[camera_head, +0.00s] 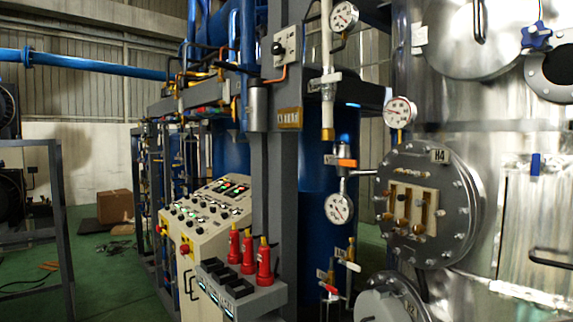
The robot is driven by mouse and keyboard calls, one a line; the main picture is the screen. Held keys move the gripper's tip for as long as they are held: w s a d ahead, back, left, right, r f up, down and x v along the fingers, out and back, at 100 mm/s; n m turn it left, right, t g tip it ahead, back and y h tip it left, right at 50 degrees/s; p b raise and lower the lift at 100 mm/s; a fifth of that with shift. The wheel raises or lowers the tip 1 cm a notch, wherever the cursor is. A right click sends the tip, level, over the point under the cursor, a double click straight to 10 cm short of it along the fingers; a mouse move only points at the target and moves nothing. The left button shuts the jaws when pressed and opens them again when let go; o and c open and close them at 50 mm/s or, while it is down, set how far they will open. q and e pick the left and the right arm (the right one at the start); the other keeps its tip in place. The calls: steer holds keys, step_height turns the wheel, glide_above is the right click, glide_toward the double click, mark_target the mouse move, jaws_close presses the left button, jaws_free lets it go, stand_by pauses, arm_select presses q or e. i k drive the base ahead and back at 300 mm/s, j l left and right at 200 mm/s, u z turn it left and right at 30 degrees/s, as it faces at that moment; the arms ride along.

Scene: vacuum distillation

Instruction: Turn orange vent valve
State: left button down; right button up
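A small valve with an orange lever (347,163) sits on a thin vertical line right of the grey column. Its lever lies roughly level and points right. A blue fitting (344,139) is just above it, and a round dial gauge (339,208) hangs below it. I cannot tell from the lever alone whether the valve is open or closed. Neither of my grippers is in view.
A control panel (205,218) and red bottles (264,262) in a grey rack (245,300) stand left of the valve. A large steel vessel (500,130) with a bolted flange (462,205) stands close on the right. Green floor (110,290) is partly clear at left.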

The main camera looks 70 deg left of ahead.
mark_target(344, 162)
steer(key=u, duration=1.9)
steer(key=i+j, duration=0.15)
steer(key=i, duration=0.1)
